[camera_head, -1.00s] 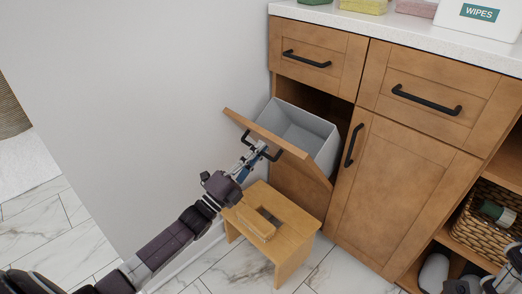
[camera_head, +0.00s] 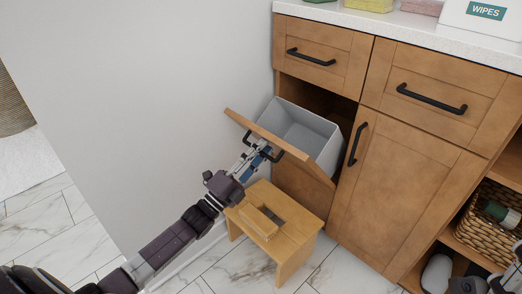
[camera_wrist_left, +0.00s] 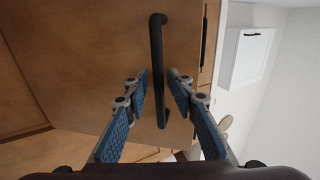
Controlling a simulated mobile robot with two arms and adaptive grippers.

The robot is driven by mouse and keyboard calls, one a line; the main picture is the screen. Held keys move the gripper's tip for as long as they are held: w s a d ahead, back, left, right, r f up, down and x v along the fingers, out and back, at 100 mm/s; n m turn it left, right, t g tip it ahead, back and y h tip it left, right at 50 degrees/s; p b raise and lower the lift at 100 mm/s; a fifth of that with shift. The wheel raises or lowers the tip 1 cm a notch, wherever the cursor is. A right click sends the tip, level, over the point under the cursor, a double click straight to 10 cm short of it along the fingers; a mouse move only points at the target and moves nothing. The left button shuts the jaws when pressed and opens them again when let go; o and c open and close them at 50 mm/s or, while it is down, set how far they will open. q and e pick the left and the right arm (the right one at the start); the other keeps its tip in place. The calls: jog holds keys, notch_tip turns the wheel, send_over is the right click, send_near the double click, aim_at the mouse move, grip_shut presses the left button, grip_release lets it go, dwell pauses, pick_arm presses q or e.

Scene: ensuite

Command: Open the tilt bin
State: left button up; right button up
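The tilt bin's wooden front (camera_head: 282,146) leans far out from the cabinet, with the grey bin (camera_head: 302,131) behind it showing its empty inside. Its black handle (camera_head: 280,155) is on the outer face of that front. My left gripper (camera_head: 263,149) is at the handle. In the left wrist view, the handle (camera_wrist_left: 157,60) runs between the two blue-padded fingers of my left gripper (camera_wrist_left: 159,82). The fingers are apart, with a gap on each side of the handle. Only a cut-off part of my right arm (camera_head: 485,285) shows at the lower right corner; its fingers cannot be made out.
A small wooden stool (camera_head: 272,225) stands under my left forearm, just in front of the bin. Closed drawers (camera_head: 322,53) and a closed door (camera_head: 400,185) adjoin the bin. A plain wall (camera_head: 150,100) is at the left. A woven basket (camera_head: 492,215) sits on the right shelf.

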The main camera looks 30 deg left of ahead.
pick_arm(q)
jog(key=v, duration=1.2)
